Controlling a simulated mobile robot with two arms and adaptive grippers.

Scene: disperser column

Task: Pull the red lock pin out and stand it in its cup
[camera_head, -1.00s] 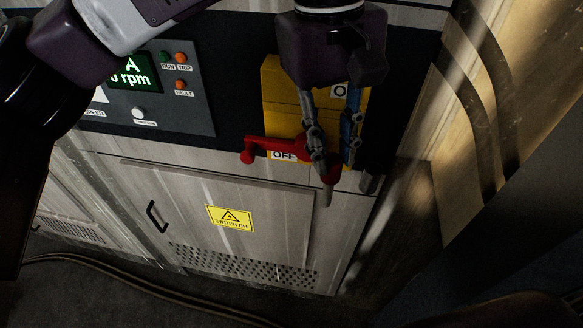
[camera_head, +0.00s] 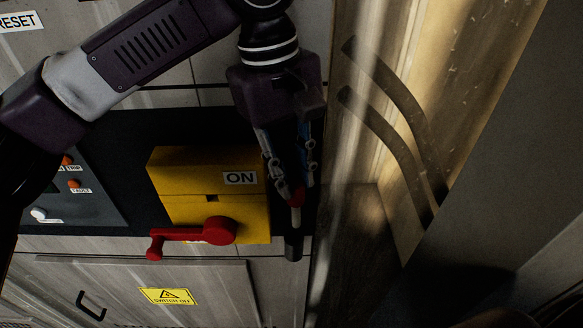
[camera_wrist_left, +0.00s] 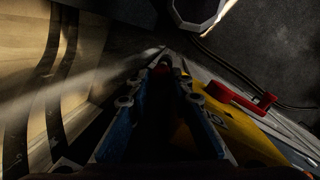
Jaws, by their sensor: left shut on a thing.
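My left gripper (camera_head: 294,186) is shut on the red lock pin (camera_head: 297,199), gripping its red head. The pin's pale shaft points down, roughly upright, clear of the yellow switch box (camera_head: 180,181) and just right of it. A dark cup (camera_head: 293,249) stands directly below the pin in the picture; I cannot tell how much gap lies between them. In the left wrist view the fingertips (camera_wrist_left: 161,70) close on the red head, and the shaft is hidden. The box's red handle (camera_head: 212,231) points left. My right gripper does not show.
The indicator panel (camera_head: 85,190) is left of the box. A cabinet door with a yellow warning label (camera_head: 168,296) lies below. A wall with dark curved bands (camera_head: 395,125) rises close on the right. A grey angular object (camera_wrist_left: 197,12) shows in the wrist view.

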